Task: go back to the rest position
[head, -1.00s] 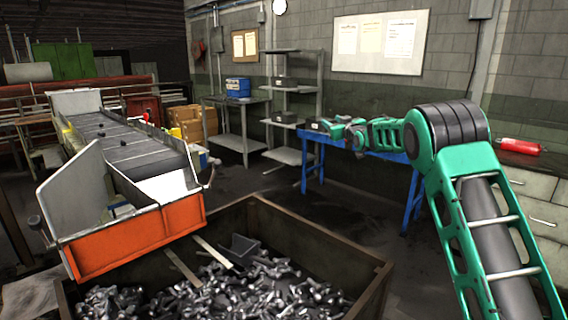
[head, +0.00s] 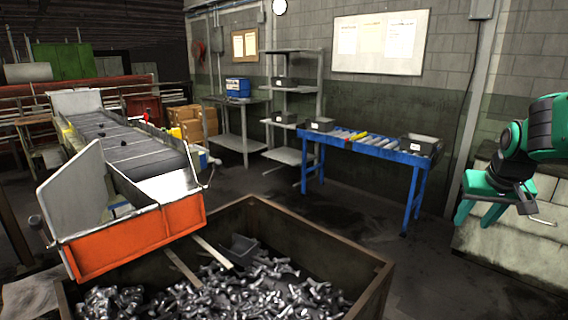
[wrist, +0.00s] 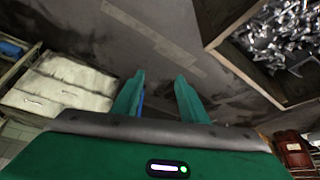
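My gripper (head: 478,218) hangs at the right edge of the head view, its fingers pointing down in front of the pale cabinet by the wall. In the wrist view my gripper (wrist: 158,96) shows two green fingers set well apart. Nothing is held between them; dark floor shows in the gap. Most of my arm is outside the head view.
A crate (head: 378,275) of loose bolts stands in front. An orange-ended conveyor (head: 135,240) is at left. A blue roller table (head: 385,152) carries grey bins along the back wall. Floor between the crate and the cabinet (head: 480,245) is clear.

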